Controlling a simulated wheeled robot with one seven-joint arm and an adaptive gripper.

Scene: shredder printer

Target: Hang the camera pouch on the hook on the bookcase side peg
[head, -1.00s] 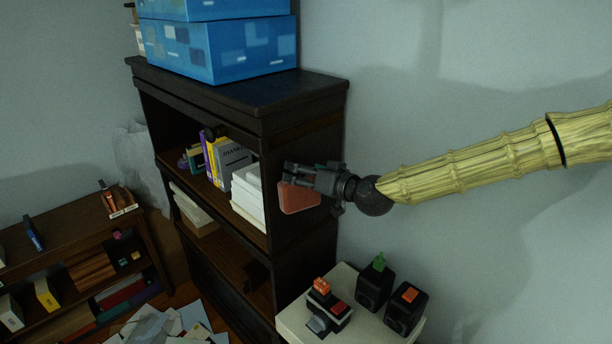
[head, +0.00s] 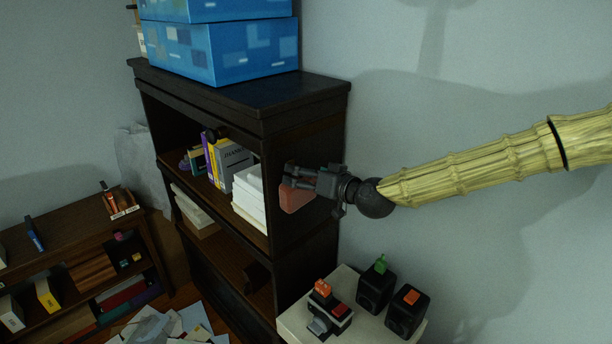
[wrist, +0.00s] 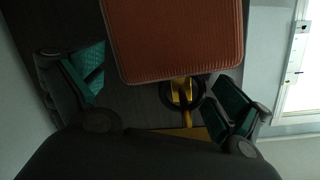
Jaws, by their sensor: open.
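The camera pouch (head: 297,199) is a reddish-orange pad beside the dark bookcase's right side panel (head: 305,225). In the wrist view the pouch (wrist: 172,38) fills the top middle and shows a ribbed face. A dark ring (wrist: 166,101) sits at its lower edge, overlapping a yellow hook (wrist: 183,92). The ring appears to be around the hook, but I cannot tell for sure. My gripper (head: 290,176) is at the panel. In the wrist view its green-padded fingers (wrist: 160,92) are spread apart, one on each side of the ring, with a gap to it.
Blue boxes (head: 220,50) stand on the bookcase top. Below my gripper, a pale stand (head: 295,325) holds several dark blocks with coloured tops. The wall to the right is bare.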

